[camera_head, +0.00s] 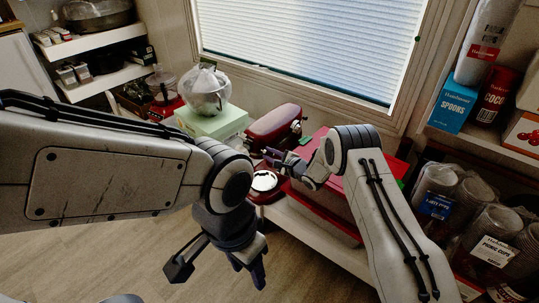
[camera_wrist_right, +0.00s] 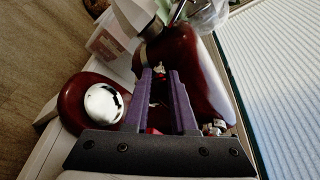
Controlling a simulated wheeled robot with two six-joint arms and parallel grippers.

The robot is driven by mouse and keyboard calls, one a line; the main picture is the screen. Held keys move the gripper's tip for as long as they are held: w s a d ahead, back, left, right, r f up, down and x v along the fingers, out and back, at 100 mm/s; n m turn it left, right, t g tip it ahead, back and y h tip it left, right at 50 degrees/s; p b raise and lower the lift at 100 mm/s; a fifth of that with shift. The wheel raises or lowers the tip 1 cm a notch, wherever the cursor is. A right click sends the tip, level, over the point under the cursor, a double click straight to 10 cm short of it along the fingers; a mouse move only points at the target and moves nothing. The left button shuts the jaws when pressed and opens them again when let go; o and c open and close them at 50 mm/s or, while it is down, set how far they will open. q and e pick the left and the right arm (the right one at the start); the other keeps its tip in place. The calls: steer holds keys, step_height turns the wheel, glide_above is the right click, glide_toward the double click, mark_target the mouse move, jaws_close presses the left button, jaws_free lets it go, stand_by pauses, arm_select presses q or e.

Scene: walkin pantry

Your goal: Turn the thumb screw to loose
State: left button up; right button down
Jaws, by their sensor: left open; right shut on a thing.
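A dark red stand mixer (camera_head: 270,124) stands on the low shelf under the window. Its base carries a round silver plate (camera_head: 264,181). In the right wrist view the mixer's red head (camera_wrist_right: 200,75) is at the right and the silver plate (camera_wrist_right: 103,103) at the left. My right gripper (camera_head: 271,157) reaches in from the right at the mixer's neck. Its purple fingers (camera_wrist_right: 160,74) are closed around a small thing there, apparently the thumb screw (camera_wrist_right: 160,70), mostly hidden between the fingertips. My left gripper (camera_head: 220,272) hangs open and empty above the floor.
Shelves with cups and a blue spoons box (camera_head: 455,101) line the right side. The floor (camera_head: 110,258) is clear.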

steer(key=n+t+b, duration=0.1)
steer(key=n, duration=0.1)
steer(key=shift+a+f+n, duration=0.1)
steer(key=shift+f+n, duration=0.05)
steer(key=shift+n, duration=0.25)
steer(key=shift+n+t+b, duration=0.75)
steer(key=shift+n+t, duration=0.05)
steer(key=shift+n, duration=0.6)
steer(key=c, duration=0.7)
jaws_free()
steer(key=shift+c, duration=0.2)
steer(key=shift+s, duration=0.15)
